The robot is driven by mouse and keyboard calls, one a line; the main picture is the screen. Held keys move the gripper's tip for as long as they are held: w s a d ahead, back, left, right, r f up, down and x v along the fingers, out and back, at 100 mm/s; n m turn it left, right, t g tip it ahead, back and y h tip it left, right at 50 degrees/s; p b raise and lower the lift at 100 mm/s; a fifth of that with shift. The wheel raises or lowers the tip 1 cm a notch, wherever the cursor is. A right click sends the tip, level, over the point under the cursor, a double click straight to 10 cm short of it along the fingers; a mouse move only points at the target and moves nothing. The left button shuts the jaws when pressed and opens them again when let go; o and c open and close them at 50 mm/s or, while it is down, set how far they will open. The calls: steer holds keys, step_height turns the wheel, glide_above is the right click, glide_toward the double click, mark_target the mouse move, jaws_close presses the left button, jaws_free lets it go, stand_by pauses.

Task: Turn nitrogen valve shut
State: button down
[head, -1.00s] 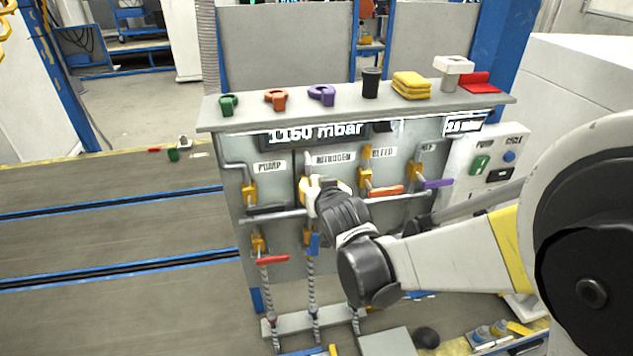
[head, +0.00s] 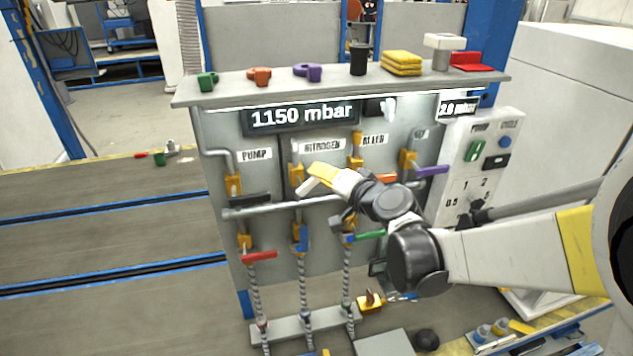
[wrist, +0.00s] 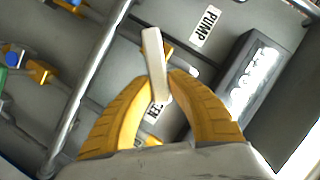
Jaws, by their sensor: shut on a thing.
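The nitrogen valve has a yellow body (head: 296,177) under the NITROGEN label on the grey panel. Its white lever (head: 307,187) slants across the front of the body in the head view. My gripper (head: 318,176) reaches in from the right with its yellow fingers at the lever. In the wrist view the white lever (wrist: 154,55) stands between the two yellow fingertips (wrist: 160,82) and is pinched there. The fingers and wrist hide part of the lever and the bleed valve.
The pump valve's black lever (head: 250,197) is at left. An orange lever (head: 386,179) and a purple lever (head: 432,170) are close on the right. A horizontal pipe (head: 262,210) runs below. The pressure display (head: 303,115) reads 1150 mbar.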

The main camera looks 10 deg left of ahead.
steer(key=shift+w+d+f+m+t+y+b, duration=0.15)
steer(key=shift+f+m+y+b, duration=0.45)
steer(key=shift+m+b, duration=0.65)
steer(key=shift+w+d+f+m+t+y+b, duration=0.1)
steer(key=shift+d+f+m+y+b, duration=0.25)
steer(key=shift+f+m+b, duration=0.8)
steer(key=shift+w+d+f+m+t+y+b, duration=0.25)
steer(key=shift+m+y+b, duration=0.5)
steer(key=shift+b, duration=0.9)
steer(key=shift+s+a+m, duration=0.15)
steer(key=shift+s+m, duration=0.05)
steer(key=shift+m, duration=0.05)
steer(key=c, duration=1.3)
jaws_free()
steer(key=shift+a, duration=0.1)
steer(key=shift+o, duration=0.2)
